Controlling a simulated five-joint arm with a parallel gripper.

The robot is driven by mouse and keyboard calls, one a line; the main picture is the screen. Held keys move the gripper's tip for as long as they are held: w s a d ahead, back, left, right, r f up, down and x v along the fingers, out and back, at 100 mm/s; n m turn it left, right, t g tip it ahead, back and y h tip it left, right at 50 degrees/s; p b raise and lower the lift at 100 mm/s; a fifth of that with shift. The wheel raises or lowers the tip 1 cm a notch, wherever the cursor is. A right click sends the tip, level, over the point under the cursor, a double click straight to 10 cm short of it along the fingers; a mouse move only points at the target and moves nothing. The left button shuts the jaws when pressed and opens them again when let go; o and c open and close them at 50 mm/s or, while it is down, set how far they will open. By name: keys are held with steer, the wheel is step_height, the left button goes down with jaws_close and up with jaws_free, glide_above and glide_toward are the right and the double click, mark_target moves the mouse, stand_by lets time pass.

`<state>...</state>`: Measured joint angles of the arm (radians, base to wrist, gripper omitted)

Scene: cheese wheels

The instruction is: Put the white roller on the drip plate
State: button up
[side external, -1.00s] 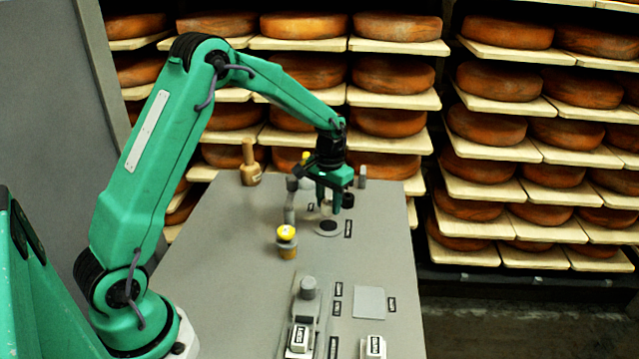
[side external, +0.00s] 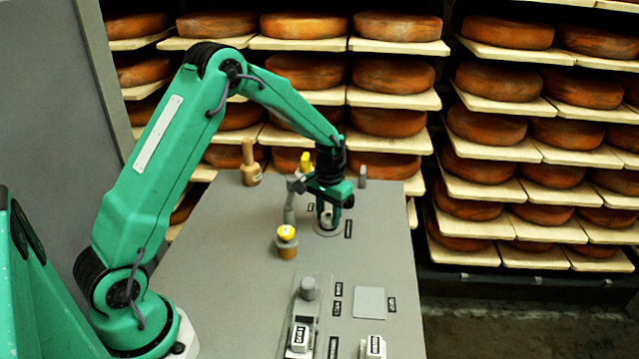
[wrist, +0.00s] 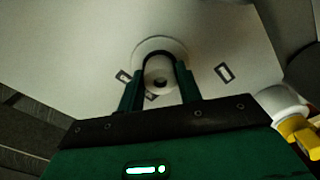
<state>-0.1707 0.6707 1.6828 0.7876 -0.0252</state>
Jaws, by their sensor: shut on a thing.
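The white roller (side external: 327,217) is a small pale cylinder with a hole in its end. My gripper (side external: 328,221) is shut on it, and the wrist view shows the roller (wrist: 160,78) between the two green fingers. Gripper and roller are low over a round pale plate (side external: 322,233) with a label beside it, whose rim also shows in the wrist view (wrist: 157,40). This round plate looks like the drip plate, but I cannot read its label. The fingers hide its middle, and I cannot tell whether the roller touches it.
A grey post with a yellow top (side external: 306,161) stands close left of my gripper. A yellow-capped jar (side external: 287,242) is nearer the front. A wooden tool (side external: 250,165) stands at the back left. A flat square plate (side external: 369,301) and white labelled blocks (side external: 373,346) are in front.

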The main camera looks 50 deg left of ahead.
mark_target(328, 215)
steer(key=shift+f, duration=0.1)
steer(key=o, duration=1)
steer(key=shift+r, duration=6.2)
steer(key=shift+s, duration=0.1)
